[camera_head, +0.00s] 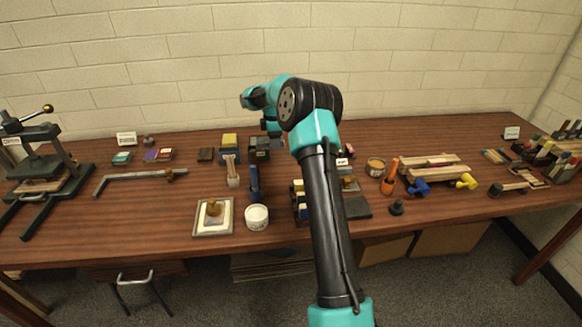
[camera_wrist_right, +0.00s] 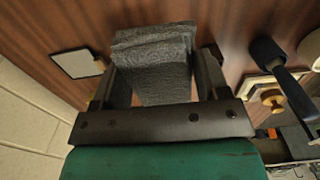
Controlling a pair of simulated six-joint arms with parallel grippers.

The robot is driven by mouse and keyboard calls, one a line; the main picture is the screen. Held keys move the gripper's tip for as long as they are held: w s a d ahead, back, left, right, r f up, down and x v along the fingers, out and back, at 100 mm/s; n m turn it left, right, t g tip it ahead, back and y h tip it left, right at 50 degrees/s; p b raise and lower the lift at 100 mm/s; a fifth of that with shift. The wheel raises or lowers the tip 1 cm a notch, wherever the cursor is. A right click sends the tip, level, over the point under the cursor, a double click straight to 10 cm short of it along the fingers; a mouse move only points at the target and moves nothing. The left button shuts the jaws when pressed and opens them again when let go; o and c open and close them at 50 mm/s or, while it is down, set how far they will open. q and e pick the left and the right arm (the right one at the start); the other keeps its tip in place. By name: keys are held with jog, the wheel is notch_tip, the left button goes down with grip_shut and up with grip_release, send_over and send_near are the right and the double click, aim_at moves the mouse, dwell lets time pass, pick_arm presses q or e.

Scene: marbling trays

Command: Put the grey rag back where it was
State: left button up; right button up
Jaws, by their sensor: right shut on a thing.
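The grey rag (camera_wrist_right: 152,68), a folded textured cloth, lies between the two dark fingers of my right gripper (camera_wrist_right: 155,75) in the right wrist view. The fingers are shut on it, over the brown wooden table. In the head view my right arm reaches to the back middle of the table. Its gripper (camera_head: 262,145) points down there, small and dark, and the rag cannot be made out clearly. I cannot tell whether the rag touches the table. My left gripper is not in view.
A blue-handled tool (camera_head: 254,183), a pale brush (camera_head: 231,172), a white tub (camera_head: 257,217) and a framed tray (camera_head: 200,230) stand in front of the gripper. A press (camera_head: 45,165) is at far left. Bare table (camera_head: 120,220) lies at front left.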

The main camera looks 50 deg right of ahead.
jog(key=shift+s+d, duration=0.1)
jog(key=shift+d, duration=0.05)
send_over(276, 166)
jog(key=shift+d+f, duration=0.1)
jog(key=shift+f, duration=2.45)
jog(key=shift+f, duration=2.45)
jog(key=shift+f, duration=0.1)
jog(key=o, duration=1)
jog(key=shift+c, duration=0.2)
